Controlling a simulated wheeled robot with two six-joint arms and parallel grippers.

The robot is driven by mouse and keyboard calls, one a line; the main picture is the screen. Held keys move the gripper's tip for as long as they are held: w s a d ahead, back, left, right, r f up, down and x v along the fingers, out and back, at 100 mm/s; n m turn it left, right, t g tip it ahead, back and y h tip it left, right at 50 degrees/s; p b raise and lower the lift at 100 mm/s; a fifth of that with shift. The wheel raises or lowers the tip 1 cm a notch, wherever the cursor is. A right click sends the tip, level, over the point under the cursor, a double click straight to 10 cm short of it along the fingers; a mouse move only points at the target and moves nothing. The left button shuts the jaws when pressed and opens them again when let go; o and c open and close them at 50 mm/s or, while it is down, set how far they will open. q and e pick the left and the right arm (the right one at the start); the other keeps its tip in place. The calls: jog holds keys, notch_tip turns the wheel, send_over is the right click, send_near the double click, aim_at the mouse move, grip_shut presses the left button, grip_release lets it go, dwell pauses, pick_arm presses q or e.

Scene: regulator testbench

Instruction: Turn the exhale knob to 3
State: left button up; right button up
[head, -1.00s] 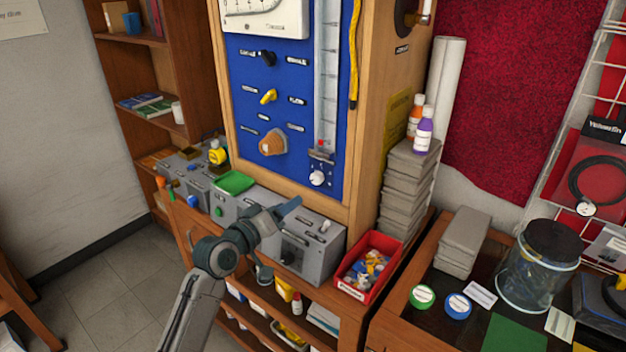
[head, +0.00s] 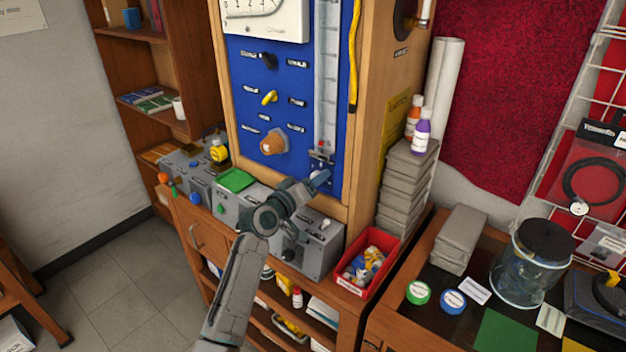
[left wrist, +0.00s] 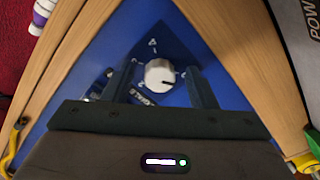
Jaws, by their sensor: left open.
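My left gripper (head: 321,178) is open in front of the panel's lower right corner and mostly hides the knob in the head view. In the left wrist view its two fingers stand on either side of the knob, with gaps that look clear. I cannot read a label naming it the exhale knob. My right gripper is not in view.
An orange-brown knob (head: 273,143) and a yellow lever (head: 269,97) sit higher on the panel. Below are a grey control box (head: 318,252) and a red bin (head: 378,248) of small parts. Stacked grey blocks (head: 403,190) stand right of the wooden cabinet.

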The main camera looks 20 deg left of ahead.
pick_arm(q)
jog(key=shift+c, duration=0.4)
